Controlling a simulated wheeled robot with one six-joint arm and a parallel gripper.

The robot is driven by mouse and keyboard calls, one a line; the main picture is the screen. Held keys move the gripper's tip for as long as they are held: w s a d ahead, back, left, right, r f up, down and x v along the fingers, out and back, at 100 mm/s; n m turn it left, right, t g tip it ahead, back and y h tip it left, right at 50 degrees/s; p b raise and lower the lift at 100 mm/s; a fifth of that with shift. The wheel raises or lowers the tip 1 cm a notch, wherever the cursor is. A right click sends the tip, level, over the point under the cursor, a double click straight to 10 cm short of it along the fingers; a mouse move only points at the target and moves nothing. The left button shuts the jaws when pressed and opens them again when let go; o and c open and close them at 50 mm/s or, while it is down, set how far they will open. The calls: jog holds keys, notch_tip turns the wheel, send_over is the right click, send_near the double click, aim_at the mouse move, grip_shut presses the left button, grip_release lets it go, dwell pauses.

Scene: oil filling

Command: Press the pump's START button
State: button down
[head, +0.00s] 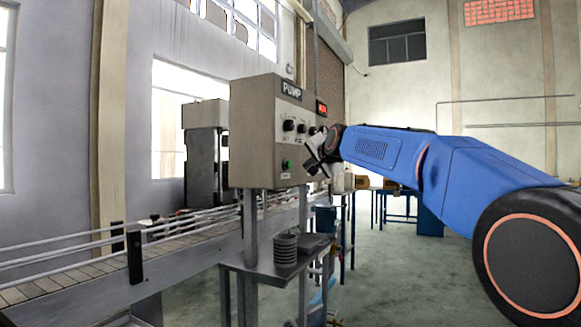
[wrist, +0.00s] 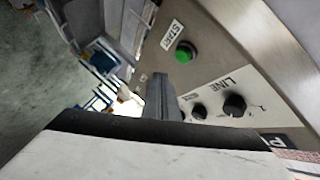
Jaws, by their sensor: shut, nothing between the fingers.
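The pump control box (head: 255,145) is a grey-beige panel with a PUMP sign (head: 291,88) on top. Its green START button (head: 286,164) is low on the front face. In the wrist view the green button (wrist: 184,52) sits beside its white START label (wrist: 172,36). My gripper (head: 314,163) is in front of the panel, to the right of the button in the head view. In the wrist view its closed fingers (wrist: 160,82) point toward the panel area below and left of the button, and a gap shows between them and the button.
Black knobs (head: 289,125) sit above the button, with a red display (head: 321,108) beyond; the wrist view shows knobs near a LINE label (wrist: 232,82). A small shelf (head: 262,268) with a stack of grey discs (head: 285,250) is below. A conveyor (head: 160,255) runs left.

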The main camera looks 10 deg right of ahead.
jog(key=shift+w+a, duration=0.45)
jog(key=shift+a, duration=0.15)
jog(key=shift+w+a, duration=0.4)
jog(key=shift+a, duration=0.2)
jog(key=shift+w+a, duration=0.6)
jog(key=shift+a, duration=0.2)
dwell(2.3)
dwell(0.4)
jog(key=shift+s+d, duration=0.6)
jog(key=shift+d, duration=0.2)
jog(key=shift+s+d, duration=0.75)
jog(key=shift+d, duration=0.25)
jog(key=shift+s+d, duration=0.75)
jog(key=shift+d, duration=0.25)
